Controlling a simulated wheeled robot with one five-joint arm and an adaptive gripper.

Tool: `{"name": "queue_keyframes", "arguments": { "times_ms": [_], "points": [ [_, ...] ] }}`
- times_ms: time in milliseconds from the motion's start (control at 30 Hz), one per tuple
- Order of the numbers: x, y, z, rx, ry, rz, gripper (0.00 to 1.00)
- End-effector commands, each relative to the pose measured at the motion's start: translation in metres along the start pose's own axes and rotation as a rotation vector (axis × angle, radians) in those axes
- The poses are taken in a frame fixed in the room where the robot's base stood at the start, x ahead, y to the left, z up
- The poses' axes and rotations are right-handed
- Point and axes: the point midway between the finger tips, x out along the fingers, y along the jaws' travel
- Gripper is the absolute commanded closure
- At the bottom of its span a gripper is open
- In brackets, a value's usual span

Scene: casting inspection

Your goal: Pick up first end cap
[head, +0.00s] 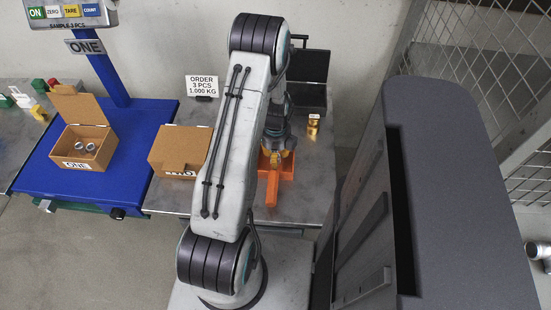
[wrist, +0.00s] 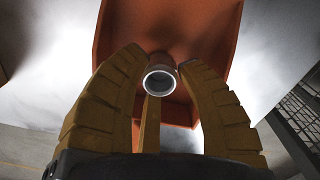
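A pale metal end cap (wrist: 160,82), a short ring with an open round mouth, shows in the wrist view over the orange scoop-like tray (wrist: 222,30). My gripper (wrist: 163,72) has its yellow fingers around the cap, with the two large fingertips close at its left and right sides and a thinner finger below it. Whether they press on it cannot be made out. In the head view my gripper (head: 276,158) is low at the orange tray (head: 271,190), and the cap is hidden there.
An open cardboard box (head: 82,147) labelled ONE holds two metal fittings (head: 85,147) on a blue scale (head: 45,176). Another cardboard box (head: 180,148) stands left of my arm. A gold cylinder (head: 313,124) and a dark bin (head: 310,67) are behind and right of the tray.

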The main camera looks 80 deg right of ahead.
Motion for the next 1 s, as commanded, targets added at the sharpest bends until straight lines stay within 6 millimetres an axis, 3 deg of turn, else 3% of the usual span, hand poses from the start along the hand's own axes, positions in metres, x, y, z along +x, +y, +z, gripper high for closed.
{"name": "queue_keyframes", "arguments": {
  "times_ms": [367, 767, 1000],
  "points": [
    [0.000, 0.000, 0.000, 0.000, 0.000, 0.000, 1.00],
    [-0.003, 0.000, 0.000, 0.000, -0.001, 0.000, 1.00],
    [-0.026, -0.001, 0.001, 0.000, -0.003, -0.002, 1.00]
  ]
}}
